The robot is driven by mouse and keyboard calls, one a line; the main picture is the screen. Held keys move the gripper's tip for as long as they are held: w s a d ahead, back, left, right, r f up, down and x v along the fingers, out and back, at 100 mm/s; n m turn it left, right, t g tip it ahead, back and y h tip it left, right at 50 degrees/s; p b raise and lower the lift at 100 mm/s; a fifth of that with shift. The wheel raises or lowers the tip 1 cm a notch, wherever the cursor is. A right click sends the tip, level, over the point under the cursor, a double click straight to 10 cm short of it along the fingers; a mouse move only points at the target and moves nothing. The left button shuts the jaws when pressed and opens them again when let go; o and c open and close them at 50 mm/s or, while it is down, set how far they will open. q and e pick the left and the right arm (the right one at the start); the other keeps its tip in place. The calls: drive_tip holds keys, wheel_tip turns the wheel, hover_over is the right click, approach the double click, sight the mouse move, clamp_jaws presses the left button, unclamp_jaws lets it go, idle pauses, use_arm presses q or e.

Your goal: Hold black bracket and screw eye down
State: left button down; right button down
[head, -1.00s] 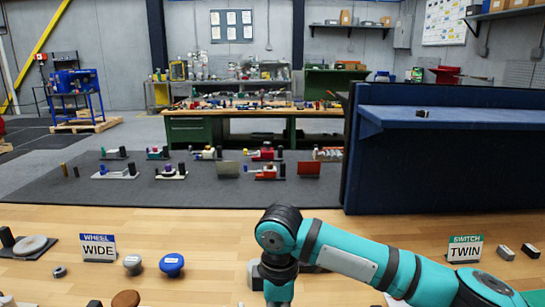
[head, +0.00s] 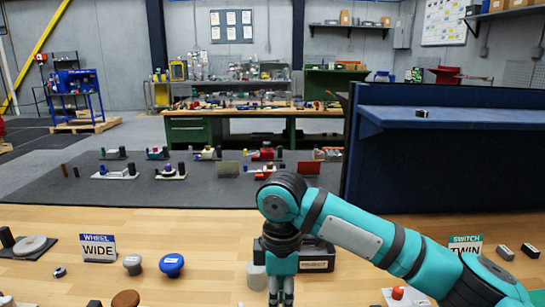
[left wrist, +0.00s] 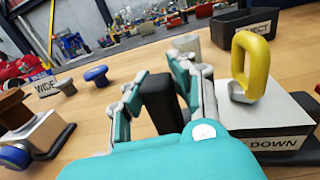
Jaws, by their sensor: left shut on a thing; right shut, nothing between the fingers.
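In the left wrist view the black bracket (left wrist: 163,103) stands upright between the teal fingers of my left gripper (left wrist: 160,84), which is shut on it. The yellow screw eye (left wrist: 236,58) stands upright on a pale box (left wrist: 262,121) labelled DOWN, right of the left gripper and apart from it.
A blue knob (head: 171,264), a grey knob (head: 132,264) and a WIDE sign (head: 98,247) stand left.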

use_arm(q)
drive_tip(key=shift+f, duration=0.15)
use_arm(e)
drive_tip(key=shift+w+f, duration=0.45)
drive_tip(key=shift+f, duration=0.55)
drive_tip(key=shift+w+f, duration=0.45)
drive_tip(key=shift+f, duration=0.6)
drive_tip(key=shift+w+f, duration=0.45)
drive_tip(key=shift+f, duration=0.55)
drive_tip(key=shift+s+a, duration=0.25)
drive_tip(key=shift+a, duration=0.2)
drive_tip(key=shift+s, duration=0.3)
drive_tip(key=shift+s, duration=0.35)
drive_tip(key=shift+s, duration=0.15)
use_arm(q)
drive_tip(key=shift+d, duration=0.15)
use_arm(e)
drive_tip(key=shift+s, duration=0.4)
